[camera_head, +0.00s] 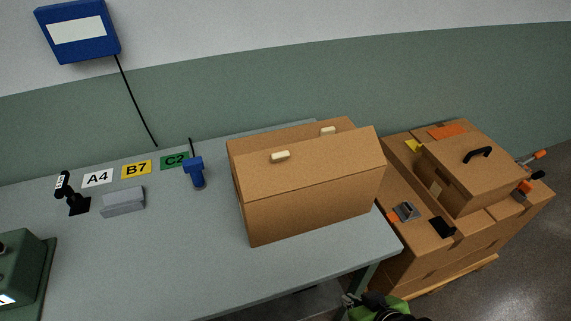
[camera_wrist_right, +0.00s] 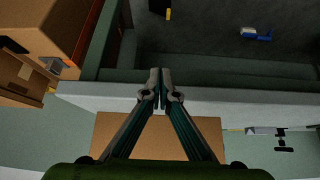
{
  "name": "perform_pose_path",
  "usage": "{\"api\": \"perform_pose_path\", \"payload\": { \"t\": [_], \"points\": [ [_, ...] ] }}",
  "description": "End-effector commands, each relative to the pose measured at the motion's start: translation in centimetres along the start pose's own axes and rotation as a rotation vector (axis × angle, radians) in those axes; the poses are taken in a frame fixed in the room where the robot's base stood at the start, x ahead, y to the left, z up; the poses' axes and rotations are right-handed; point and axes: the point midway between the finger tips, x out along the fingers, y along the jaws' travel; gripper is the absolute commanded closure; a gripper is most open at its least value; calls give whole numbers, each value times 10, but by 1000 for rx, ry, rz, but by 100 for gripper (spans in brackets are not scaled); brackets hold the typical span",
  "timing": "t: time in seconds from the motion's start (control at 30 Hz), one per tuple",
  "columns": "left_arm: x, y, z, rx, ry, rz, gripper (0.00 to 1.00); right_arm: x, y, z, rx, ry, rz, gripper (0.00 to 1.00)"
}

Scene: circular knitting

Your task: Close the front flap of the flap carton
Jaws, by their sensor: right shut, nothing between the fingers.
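The brown flap carton (camera_head: 312,207) stands on the grey table toward its right end. Its front flap (camera_head: 315,163) slopes up and back from the top front edge, with a cream tab near its far edge. A second cream tab shows on the back flap (camera_head: 335,125), partly hidden behind the front flap. I cannot tell how far the front flap stands off the top. My right gripper (camera_head: 352,300) is low in front of the table's front edge, apart from the carton. Its fingertips (camera_wrist_right: 160,88) are together and empty in the wrist view. My left gripper is not in view.
The grey table (camera_head: 160,250) has free room left of the carton. A blue handheld device (camera_head: 194,172), a grey block (camera_head: 123,202), a black stand (camera_head: 76,204) and a green machine (camera_head: 22,270) are on it. Stacked cartons (camera_head: 470,180) with tools stand at the right.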

Motion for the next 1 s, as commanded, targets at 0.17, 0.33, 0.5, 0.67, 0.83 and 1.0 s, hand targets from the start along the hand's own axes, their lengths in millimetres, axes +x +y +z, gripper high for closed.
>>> {"api": "perform_pose_path", "payload": {
  "t": [0.17, 0.33, 0.5, 0.67, 0.83, 1.0],
  "points": [
    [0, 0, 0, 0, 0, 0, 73, -13, -31, -66, -57, 269, -55, 100],
    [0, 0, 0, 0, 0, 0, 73, -37, -59, -129, -90, 559, -92, 100],
    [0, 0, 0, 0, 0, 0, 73, -83, -83, -187, -85, 898, -98, 100],
    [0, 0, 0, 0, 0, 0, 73, -130, -89, -216, -49, 1152, -68, 100],
    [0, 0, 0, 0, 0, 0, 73, -159, -88, -225, -18, 1288, -38, 100],
    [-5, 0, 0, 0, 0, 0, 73, -165, -87, -236, -10, 1318, -29, 100]
  ]
}}
